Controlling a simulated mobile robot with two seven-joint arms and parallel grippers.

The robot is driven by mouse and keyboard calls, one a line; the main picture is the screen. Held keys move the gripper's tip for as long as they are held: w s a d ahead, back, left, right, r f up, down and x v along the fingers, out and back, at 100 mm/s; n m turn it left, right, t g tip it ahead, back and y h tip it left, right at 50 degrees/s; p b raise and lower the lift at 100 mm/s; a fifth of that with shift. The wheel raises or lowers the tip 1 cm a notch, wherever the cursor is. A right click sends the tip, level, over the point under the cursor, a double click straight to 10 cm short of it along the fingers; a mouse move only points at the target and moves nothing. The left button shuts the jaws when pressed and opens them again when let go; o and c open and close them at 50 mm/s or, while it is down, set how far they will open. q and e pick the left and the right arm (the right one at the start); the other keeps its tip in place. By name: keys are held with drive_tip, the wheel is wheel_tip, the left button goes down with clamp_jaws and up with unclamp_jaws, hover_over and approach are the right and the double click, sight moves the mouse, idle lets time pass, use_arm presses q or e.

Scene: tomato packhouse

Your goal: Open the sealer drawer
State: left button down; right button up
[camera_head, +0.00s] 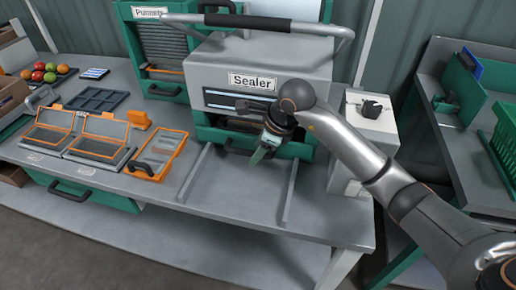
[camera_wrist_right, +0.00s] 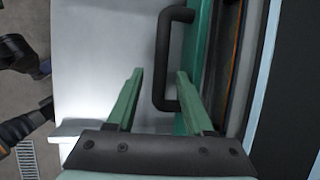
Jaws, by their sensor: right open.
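The grey sealer (camera_head: 215,72) stands at the back of the bench, with its label on the front. Its green drawer front (camera_head: 207,134) sits under the body and looks shut. A black bar handle (camera_head: 232,147) is on the drawer front, partly hidden behind my right gripper (camera_head: 262,157). In the right wrist view the handle (camera_wrist_right: 163,60) lies between the two green fingers of the open right gripper (camera_wrist_right: 160,76), one on each side in the picture. I cannot tell whether they touch it. My left gripper is not in view.
Two grey rails (camera_head: 290,192) run forward from the sealer over clear bench top (camera_head: 240,200). Orange-framed trays (camera_head: 98,150) and an orange-edged tray (camera_head: 160,152) lie to the left. A white box (camera_head: 368,122) stands right of the sealer, behind my right arm.

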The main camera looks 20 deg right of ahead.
clamp_jaws()
idle(0.3)
idle(1.1)
